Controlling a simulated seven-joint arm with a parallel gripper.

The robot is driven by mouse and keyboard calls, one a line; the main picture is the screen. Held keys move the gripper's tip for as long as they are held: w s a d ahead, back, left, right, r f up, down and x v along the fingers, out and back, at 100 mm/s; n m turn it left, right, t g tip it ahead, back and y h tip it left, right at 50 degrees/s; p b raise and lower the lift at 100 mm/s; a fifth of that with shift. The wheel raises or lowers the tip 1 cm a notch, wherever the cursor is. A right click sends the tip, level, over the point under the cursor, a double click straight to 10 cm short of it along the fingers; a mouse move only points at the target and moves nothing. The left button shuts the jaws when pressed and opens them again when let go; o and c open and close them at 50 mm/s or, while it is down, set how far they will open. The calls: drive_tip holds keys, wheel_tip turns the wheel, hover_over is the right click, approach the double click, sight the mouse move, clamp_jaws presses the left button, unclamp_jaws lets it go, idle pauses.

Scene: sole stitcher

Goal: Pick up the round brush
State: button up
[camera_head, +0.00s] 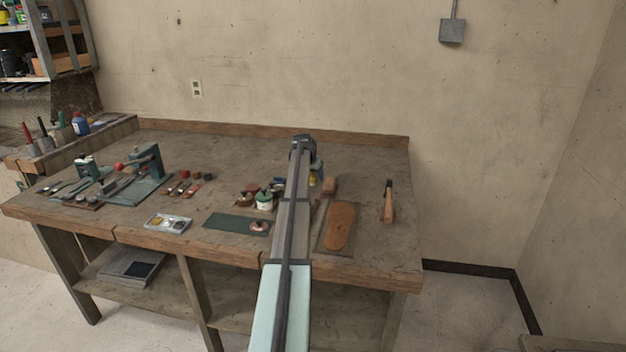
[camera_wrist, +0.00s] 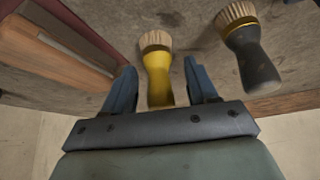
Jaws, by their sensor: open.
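The pictures do not label which one is the round brush. In the head view, my arm hides most of this spot; only a bit of yellow (camera_head: 313,181) shows beside it.
A brown wooden block-like thing (camera_wrist: 62,48) lies close left of the fingers in the wrist view. On the workbench (camera_head: 365,255), tins (camera_head: 264,201) stand left of my arm. A tan sole (camera_head: 341,226) and a wooden-handled tool (camera_head: 388,201) lie right.

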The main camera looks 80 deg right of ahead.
drive_tip(key=shift+d+f, duration=0.2)
drive_tip(key=shift+f, duration=0.15)
drive_tip(key=shift+c, duration=0.4)
clamp_jaws()
drive_tip(key=shift+r, duration=0.15)
